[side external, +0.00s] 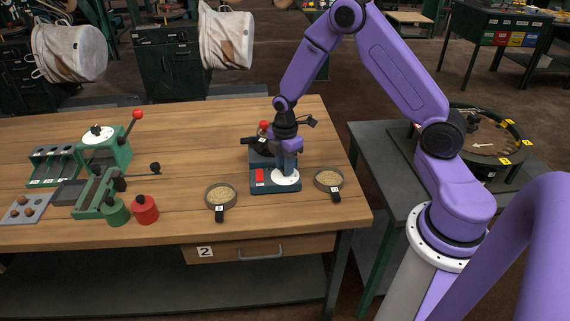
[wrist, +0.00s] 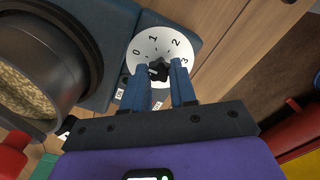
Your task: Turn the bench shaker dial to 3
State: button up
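The bench shaker (side external: 264,187) is a dark blue-green unit near the front right of the wooden bench, with a red switch (side external: 260,175). Its dial is a white disc (side external: 288,182). In the wrist view the dial (wrist: 140,48) shows 0, 1, 2 and 3 and carries a black knob (wrist: 158,69) at its middle. My gripper (side external: 287,171) points down over the dial. In the wrist view my gripper (wrist: 161,66) has its blue fingers parted, one on each side of the knob. Contact is unclear. The pointer's setting is hard to read.
A dark round vessel of grain (wrist: 35,80) stands close on the left in the wrist view. Small grain pans flank the shaker, one left (side external: 221,195) and one right (side external: 329,180). A green lever press (side external: 105,150) stands farther left. The bench's right edge is close.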

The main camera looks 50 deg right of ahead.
grip_shut()
